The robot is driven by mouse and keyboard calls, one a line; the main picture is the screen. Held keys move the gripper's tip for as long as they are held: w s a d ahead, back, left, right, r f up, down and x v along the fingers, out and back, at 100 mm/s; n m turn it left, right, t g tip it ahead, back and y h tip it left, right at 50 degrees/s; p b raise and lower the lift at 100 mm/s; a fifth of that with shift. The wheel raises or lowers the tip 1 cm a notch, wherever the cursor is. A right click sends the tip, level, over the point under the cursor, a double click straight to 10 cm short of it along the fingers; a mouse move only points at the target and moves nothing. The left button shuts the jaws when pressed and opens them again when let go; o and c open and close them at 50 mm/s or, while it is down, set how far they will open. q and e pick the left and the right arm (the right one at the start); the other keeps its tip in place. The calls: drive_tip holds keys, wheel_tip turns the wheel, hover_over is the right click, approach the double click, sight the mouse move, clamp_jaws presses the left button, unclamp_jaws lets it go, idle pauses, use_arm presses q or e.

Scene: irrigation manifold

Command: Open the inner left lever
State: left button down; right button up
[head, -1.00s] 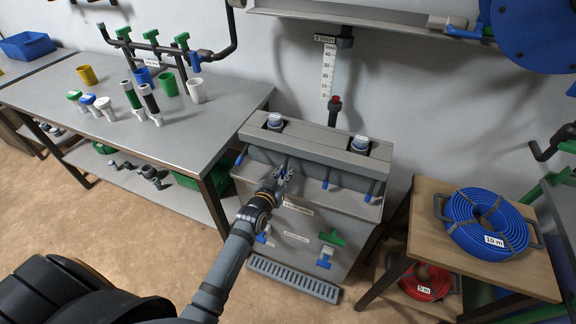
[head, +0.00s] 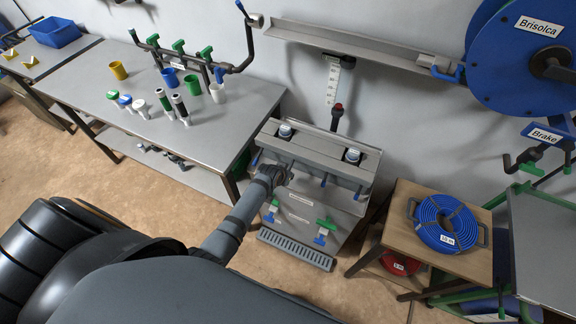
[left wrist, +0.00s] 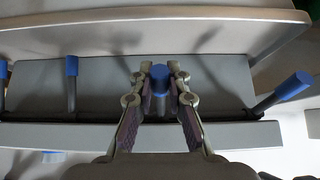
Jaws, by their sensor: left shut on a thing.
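The grey cabinet (head: 318,150) stands at the wall with a row of blue-tipped levers along its front ledge. My left gripper (head: 288,177) is at the inner left lever. In the left wrist view my left gripper (left wrist: 160,92) is shut on that lever (left wrist: 160,72), with a finger on each side of its blue tip. The outer left lever (head: 256,158) is free, and shows at the right of the wrist view (left wrist: 292,87). The inner right lever (head: 324,180) and outer right lever (head: 358,192) are free. My right gripper is not in view.
Green and blue valve handles (head: 325,228) are on the cabinet's lower front, above a floor grate (head: 296,250). A metal workbench (head: 190,140) stands to the left. A wooden stand (head: 400,205) with a blue hose coil (head: 446,222) is to the right.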

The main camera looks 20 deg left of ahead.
use_arm(q)
drive_tip(key=shift+s+r+g+p, duration=0.1)
drive_tip(key=shift+r+g+p, duration=0.6)
drive_tip(key=shift+p, duration=0.3)
drive_tip(key=shift+g+p, duration=0.3)
drive_tip(key=c, duration=1.6)
unclamp_jaws()
drive_tip(key=o, duration=0.3)
drive_tip(key=v, duration=1.2)
